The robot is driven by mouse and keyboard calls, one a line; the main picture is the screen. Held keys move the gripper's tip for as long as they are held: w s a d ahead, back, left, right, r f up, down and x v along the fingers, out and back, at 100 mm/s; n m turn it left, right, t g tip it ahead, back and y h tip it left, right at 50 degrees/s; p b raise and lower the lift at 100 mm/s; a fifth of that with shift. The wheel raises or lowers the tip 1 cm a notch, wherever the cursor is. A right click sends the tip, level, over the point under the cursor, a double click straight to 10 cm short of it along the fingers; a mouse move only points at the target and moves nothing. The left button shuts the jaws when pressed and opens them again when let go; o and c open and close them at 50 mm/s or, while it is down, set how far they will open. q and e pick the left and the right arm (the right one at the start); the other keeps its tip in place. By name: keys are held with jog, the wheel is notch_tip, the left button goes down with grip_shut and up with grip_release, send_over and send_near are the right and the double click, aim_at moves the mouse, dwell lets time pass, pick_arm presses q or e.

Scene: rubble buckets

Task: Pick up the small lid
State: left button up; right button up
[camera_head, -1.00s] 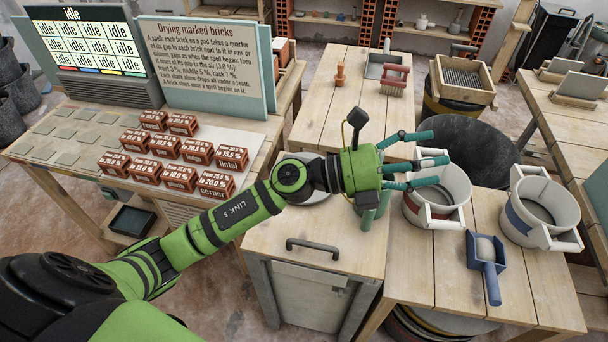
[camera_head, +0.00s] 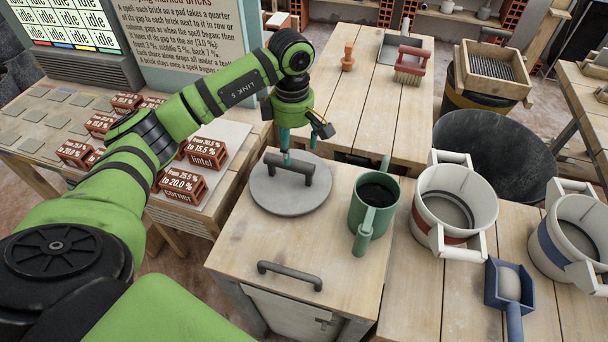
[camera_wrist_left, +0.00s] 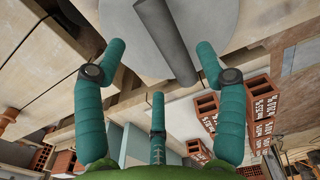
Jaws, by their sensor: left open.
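The small lid (camera_head: 290,204) is a flat grey disc lying on the wooden top of a small cabinet in the head view. A dark bar handle (camera_head: 289,168) stands across its middle on short posts. My left gripper (camera_head: 297,143) points down just above the lid's handle, its fingers partly hidden by its own body. In the left wrist view, the open teal fingers (camera_wrist_left: 160,62) are spread to either side of the handle (camera_wrist_left: 168,38), with the lid (camera_wrist_left: 222,18) behind it. I see nothing held. My right gripper is not in view.
A green mug (camera_head: 381,222) with dark contents stands right of the lid. Two white two-handled buckets (camera_head: 424,205) (camera_head: 562,250) and a blue scoop (camera_head: 510,298) stand farther right. Marked bricks (camera_head: 183,187) lie on the left table.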

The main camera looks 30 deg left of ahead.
aim_at(293, 159)
pick_arm(q)
jog(key=shift+s+f, duration=0.25)
jog(key=shift+f, duration=0.1)
jog(key=shift+s+f+p, duration=0.2)
jog(key=shift+f+p, duration=0.3)
jog(key=shift+f, duration=0.35)
notch_tip(293, 159, down, 2)
jog(key=shift+f+p, duration=0.25)
jog(key=shift+p, duration=0.5)
notch_tip(293, 159, down, 3)
jog(key=shift+w+r, duration=0.15)
jog(key=shift+r, duration=0.05)
jog(key=c, duration=1.1)
jog(key=shift+c, duration=1.4)
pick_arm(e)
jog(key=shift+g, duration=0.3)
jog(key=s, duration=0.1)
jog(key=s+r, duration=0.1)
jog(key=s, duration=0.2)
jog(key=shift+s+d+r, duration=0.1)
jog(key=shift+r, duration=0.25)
